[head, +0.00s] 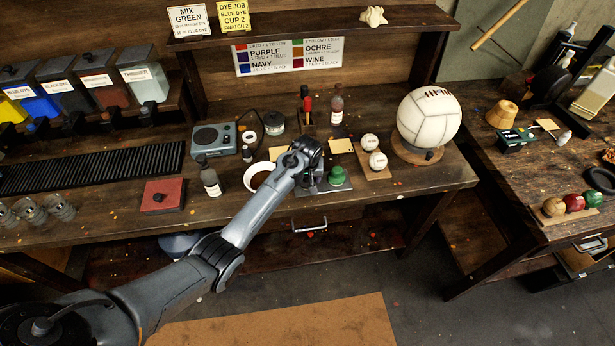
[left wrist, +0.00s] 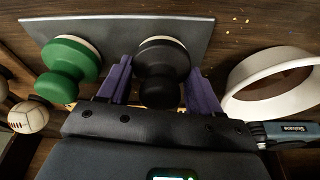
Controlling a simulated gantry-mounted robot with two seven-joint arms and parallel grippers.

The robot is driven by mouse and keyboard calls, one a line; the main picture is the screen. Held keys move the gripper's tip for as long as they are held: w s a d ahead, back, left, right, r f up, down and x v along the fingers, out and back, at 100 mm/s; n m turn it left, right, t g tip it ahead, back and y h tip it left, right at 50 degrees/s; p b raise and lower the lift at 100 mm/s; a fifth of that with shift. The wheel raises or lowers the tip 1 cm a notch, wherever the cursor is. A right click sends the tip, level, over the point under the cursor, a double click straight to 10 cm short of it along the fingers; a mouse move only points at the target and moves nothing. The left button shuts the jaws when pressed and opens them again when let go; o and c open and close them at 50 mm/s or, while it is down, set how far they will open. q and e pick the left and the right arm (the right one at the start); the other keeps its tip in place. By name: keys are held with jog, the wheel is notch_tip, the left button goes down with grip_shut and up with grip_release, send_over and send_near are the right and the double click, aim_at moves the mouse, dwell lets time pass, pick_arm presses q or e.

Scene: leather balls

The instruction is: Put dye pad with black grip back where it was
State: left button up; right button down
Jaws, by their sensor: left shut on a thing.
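The dye pad with black grip (left wrist: 162,72) is between the purple fingers of my left gripper (left wrist: 160,85), which is shut on it. Its pale pad edge shows at the far side, over the grey metal plate (left wrist: 112,27). I cannot tell whether it touches the plate. In the head view my left gripper (head: 308,158) is above the plate (head: 341,186), and the arm hides the black pad. The dye pad with green grip (left wrist: 68,68) sits on the plate beside it; it also shows in the head view (head: 337,177). My right gripper is out of view.
A bottle (head: 210,178) stands farther left.

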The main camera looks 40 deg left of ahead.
pick_arm(q)
jog(key=o, duration=0.9)
jog(key=shift+o, duration=0.2)
jog(key=p+v, duration=0.2)
jog(key=v, duration=1)
jog(key=s+d+f+m, duration=0.3)
jog(key=s+d+f, duration=0.15)
jog(key=s, duration=0.45)
jog(key=s+d+f+m, duration=0.3)
jog(key=s+d+f, duration=0.15)
jog(key=s, duration=0.45)
jog(key=s+d+r+m+h, duration=0.1)
jog(key=s+d+m, duration=0.1)
jog(key=s, duration=0.6)
jog(key=s+d+r+m+t+h, duration=0.1)
jog(key=s+d+r, duration=0.1)
jog(key=s+d, duration=0.3)
jog(key=s, duration=0.3)
jog(key=shift+m, duration=0.4)
